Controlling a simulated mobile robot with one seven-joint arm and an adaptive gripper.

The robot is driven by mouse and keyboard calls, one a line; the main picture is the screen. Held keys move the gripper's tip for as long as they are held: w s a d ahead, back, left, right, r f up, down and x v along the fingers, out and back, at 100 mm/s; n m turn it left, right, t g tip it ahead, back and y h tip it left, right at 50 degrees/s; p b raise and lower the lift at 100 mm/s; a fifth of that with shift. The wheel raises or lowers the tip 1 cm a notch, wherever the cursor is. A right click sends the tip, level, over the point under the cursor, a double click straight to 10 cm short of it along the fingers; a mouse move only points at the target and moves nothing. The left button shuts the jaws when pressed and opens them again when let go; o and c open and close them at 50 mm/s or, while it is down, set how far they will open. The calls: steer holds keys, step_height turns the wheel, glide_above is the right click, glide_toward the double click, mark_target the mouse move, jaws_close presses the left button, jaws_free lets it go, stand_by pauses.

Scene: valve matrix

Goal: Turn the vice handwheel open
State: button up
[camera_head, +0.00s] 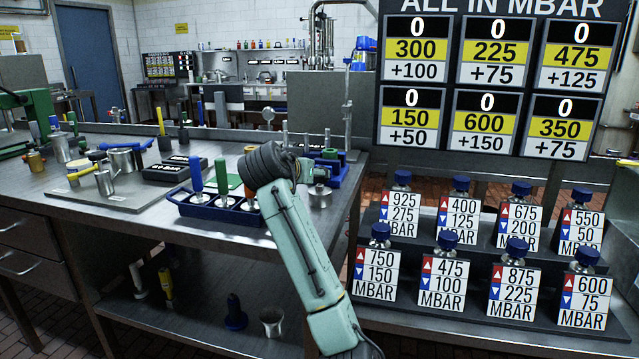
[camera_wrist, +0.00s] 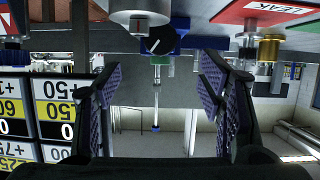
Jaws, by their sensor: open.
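A dark round knob with a pale line (camera_wrist: 160,41), which looks like the handwheel, sits on a blue body in the wrist view, which is upside down. The blue vice-like body (camera_head: 341,171) shows at the bench's right end in the head view, partly behind my arm. My gripper (camera_wrist: 156,78) is open, with purple-padded fingers either side of empty space. The knob shows between and beyond the fingertips, apart from them. In the head view my arm hides the fingers and the knob.
A blue tray (camera_head: 213,211) with tools stands left of my arm on the bench. Metal cylinders (camera_head: 319,196) stand near the vice. A red LEAK plate (camera_wrist: 275,12) and brass fitting (camera_wrist: 268,50) show right in the wrist view. A rack of labelled bottles (camera_head: 450,285) stands right.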

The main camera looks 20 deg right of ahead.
steer(key=shift+f, duration=0.25)
steer(key=shift+w+d+f, duration=0.1)
steer(key=shift+w+d, duration=0.05)
steer(key=shift+w, duration=0.05)
steer(key=p+x, duration=0.3)
steer(key=x, duration=0.7)
steer(key=shift+f, duration=0.1)
steer(key=c, duration=1.1)
steer(key=shift+n+h+p, duration=0.3)
steer(key=shift+n, duration=0.3)
steer(key=shift+c, duration=0.2)
steer(key=shift+n+g+h, duration=0.4)
steer(key=shift+n+g, duration=0.1)
steer(key=shift+n, duration=0.1)
